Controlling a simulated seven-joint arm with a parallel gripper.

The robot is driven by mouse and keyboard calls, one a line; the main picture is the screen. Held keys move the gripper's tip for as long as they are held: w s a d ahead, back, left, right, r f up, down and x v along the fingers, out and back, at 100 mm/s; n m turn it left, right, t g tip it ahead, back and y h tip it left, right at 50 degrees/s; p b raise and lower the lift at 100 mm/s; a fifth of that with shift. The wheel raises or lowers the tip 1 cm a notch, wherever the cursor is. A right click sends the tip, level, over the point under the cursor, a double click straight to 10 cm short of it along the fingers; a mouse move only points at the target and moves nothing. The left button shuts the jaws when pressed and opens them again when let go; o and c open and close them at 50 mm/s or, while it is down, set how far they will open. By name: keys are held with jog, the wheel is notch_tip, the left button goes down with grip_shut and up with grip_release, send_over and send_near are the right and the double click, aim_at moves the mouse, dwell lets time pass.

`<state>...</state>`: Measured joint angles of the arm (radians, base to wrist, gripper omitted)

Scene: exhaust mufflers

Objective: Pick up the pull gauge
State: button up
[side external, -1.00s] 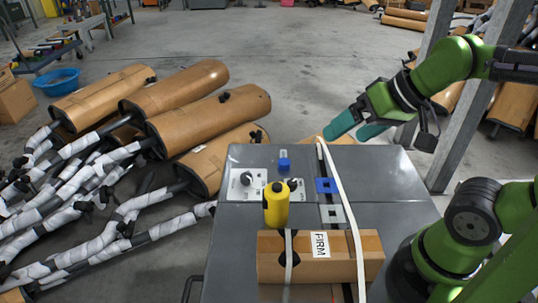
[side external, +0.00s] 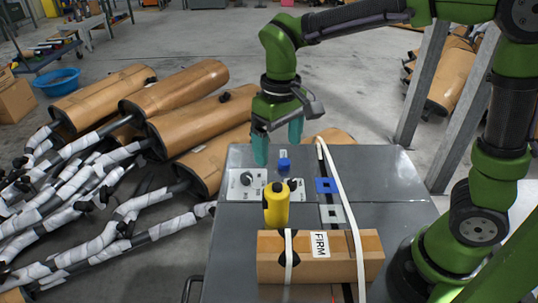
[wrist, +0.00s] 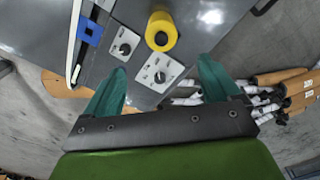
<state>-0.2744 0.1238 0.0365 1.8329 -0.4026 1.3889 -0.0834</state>
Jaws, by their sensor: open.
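A yellow upright cylinder (side external: 276,208) with a dark top stands on the grey table, behind the cardboard box in the side view. In the wrist view it is a yellow ring-like shape (wrist: 161,31) seen from above. I cannot tell for certain whether it is the pull gauge. My gripper (side external: 278,146) points down over the table's far edge, with its teal fingers apart and nothing between them. In the wrist view the gripper (wrist: 162,68) opens toward a white plate with a black knob (wrist: 160,73), and the yellow cylinder lies beyond it.
The grey table (side external: 385,185) also holds a FIRM-labelled box (side external: 338,262), a second knobbed plate (wrist: 124,43), a small blue block (side external: 284,165), a blue square (side external: 326,185) and a white strap (side external: 338,188). Wrapped mufflers (side external: 205,118) lie left on the floor.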

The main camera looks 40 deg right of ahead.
aim_at(279, 185)
jog(key=f, duration=1)
jog(key=shift+s+f, duration=0.2)
jog(key=shift+f, duration=0.1)
jog(key=shift+a+f, duration=0.15)
jog(key=shift+f, duration=2.95)
jog(key=c, duration=1.2)
